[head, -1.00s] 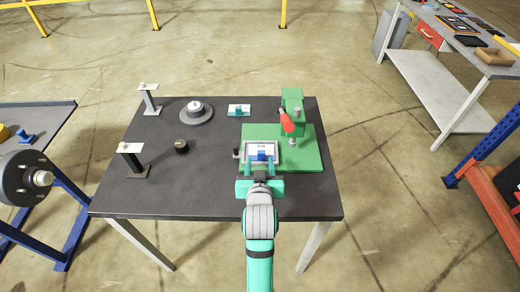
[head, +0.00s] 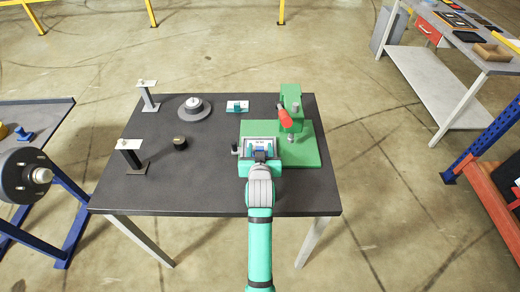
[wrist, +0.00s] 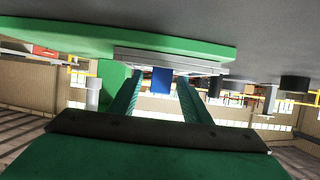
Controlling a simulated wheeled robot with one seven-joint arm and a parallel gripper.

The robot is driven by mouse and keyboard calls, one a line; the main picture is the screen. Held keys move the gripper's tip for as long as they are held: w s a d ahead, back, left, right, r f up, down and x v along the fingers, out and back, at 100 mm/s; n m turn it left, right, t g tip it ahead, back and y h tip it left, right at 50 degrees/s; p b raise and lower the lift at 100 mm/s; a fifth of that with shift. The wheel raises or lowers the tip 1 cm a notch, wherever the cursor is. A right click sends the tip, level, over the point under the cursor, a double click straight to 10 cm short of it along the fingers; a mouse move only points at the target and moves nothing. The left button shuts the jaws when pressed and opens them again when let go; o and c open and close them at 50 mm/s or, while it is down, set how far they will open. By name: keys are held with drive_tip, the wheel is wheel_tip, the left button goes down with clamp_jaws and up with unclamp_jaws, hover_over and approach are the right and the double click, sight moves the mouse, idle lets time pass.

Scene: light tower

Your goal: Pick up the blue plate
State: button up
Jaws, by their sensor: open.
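The blue plate (wrist: 162,80) is a small upright rectangle in the wrist view, between the two teal fingers and against the light grey fixture. In the head view the blue plate (head: 259,148) is partly hidden by my gripper, in the pale fixture (head: 246,142) on the green base (head: 303,153). My gripper (wrist: 161,92) is open, with one finger on either side of the plate and a visible gap to each. I cannot tell how far the fingertips reach along the plate.
A green press (head: 291,105) with a red handle (head: 282,116) stands close to the right of the fixture. On the dark table (head: 205,185) are a round grey disc (head: 194,107), a black knob (head: 180,143) and two posts at the left. The front left is clear.

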clamp_jaws()
drive_tip(key=shift+r, duration=0.1)
